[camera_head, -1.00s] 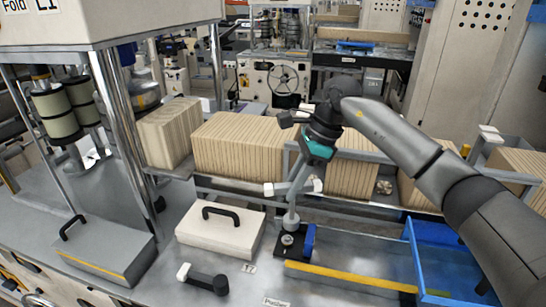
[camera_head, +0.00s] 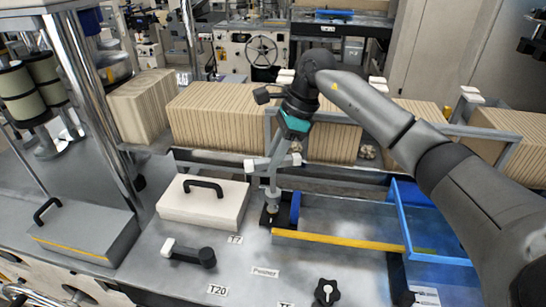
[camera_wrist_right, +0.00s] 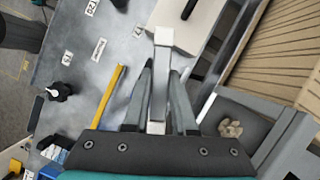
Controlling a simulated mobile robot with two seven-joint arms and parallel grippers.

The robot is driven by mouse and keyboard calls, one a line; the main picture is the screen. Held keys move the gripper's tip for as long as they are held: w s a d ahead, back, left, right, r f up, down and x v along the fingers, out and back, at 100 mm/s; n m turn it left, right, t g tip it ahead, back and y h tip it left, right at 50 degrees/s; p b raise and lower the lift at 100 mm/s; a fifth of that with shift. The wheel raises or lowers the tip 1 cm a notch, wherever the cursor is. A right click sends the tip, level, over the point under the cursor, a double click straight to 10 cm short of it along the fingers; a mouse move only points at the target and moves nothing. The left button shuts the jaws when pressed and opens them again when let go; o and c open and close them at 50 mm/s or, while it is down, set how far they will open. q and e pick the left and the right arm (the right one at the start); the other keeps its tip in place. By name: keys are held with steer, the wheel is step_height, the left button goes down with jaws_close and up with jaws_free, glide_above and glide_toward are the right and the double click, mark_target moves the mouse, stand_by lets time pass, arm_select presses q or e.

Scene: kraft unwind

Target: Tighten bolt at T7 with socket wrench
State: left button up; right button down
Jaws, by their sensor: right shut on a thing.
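The wrench's grey bar (camera_wrist_right: 157,90) with a pale end block lies between the fingers in the wrist view. Its grey socket (camera_head: 272,192) points down, upright, over the bolt (camera_head: 271,210) on a small dark base. I cannot tell whether the socket is fully seated on the bolt. The T7 label (camera_head: 235,239) is on the bench just left of and in front of it. My left gripper is not in view.
A cream case (camera_head: 203,207) stands left of the bolt. A black lever (camera_head: 188,254) with a white end lies in front. A blue tray wall (camera_head: 425,250) and yellow strip (camera_head: 335,240) are to the right. A black star knob (camera_head: 326,291) is at the front.

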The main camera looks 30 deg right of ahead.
steer(key=shift+f+b, duration=0.4)
steer(key=shift+f, duration=0.35)
steer(key=shift+f+b, duration=0.8)
steer(key=shift+b, duration=0.15)
stand_by(1.6)
stand_by(0.4)
steer(key=shift+m+t, duration=0.5)
steer(key=shift+m, duration=0.6)
steer(key=shift+m+t+h, duration=0.3)
steer(key=shift+m, duration=0.7)
steer(key=shift+f+m, duration=0.1)
steer(key=shift+m, duration=0.2)
